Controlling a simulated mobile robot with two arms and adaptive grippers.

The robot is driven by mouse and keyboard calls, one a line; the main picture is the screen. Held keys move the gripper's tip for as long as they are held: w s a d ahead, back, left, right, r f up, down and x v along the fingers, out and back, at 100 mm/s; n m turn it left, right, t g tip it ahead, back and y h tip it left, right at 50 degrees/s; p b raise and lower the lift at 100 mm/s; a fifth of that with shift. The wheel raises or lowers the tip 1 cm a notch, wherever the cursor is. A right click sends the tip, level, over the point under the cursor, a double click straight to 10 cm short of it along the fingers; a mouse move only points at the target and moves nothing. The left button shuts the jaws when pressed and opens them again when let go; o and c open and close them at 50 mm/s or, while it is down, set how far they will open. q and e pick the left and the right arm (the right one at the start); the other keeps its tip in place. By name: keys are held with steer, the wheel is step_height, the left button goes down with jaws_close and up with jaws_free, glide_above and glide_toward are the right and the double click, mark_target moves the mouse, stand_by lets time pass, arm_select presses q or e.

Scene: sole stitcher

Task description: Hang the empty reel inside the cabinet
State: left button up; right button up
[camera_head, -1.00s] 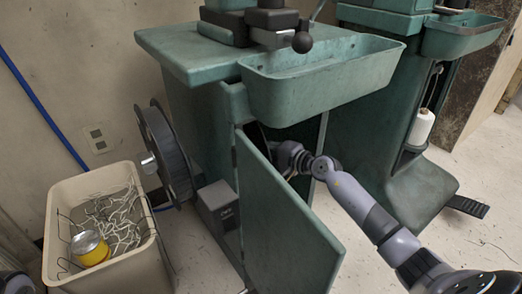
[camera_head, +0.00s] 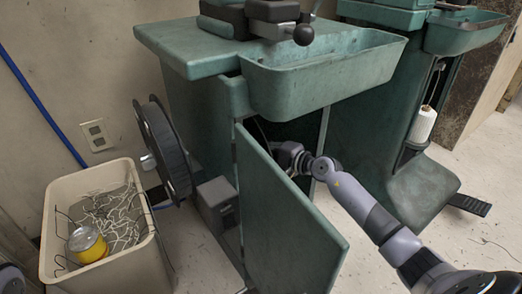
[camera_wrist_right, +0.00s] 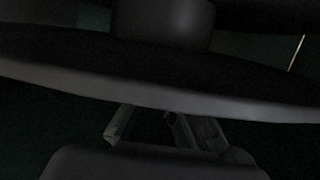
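The green cabinet (camera_head: 190,115) has its door (camera_head: 280,215) swung open toward me. My right arm reaches past the door's right edge into the dark opening, and its gripper is hidden there in the head view. The right wrist view is very dark. A dark reel (camera_wrist_right: 160,90) crosses it, with a wide round flange and a thick hub above. The fingers of my right gripper (camera_wrist_right: 150,125) rise to the flange, with a gap between them. Their tips are hidden behind it, so I cannot tell whether they grip it. My left gripper is out of view.
A beige bin (camera_head: 110,240) with white scraps and a yellow can (camera_head: 88,245) stands at the left. A black wheel (camera_head: 163,150) is on the cabinet's left side. A green tray (camera_head: 325,75) overhangs the opening. A second machine with a white spool (camera_head: 421,124) stands to the right.

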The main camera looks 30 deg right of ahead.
steer(key=o, duration=0.4)
steer(key=shift+s+f, duration=0.1)
steer(key=shift+s, duration=0.05)
steer(key=v, duration=1.2)
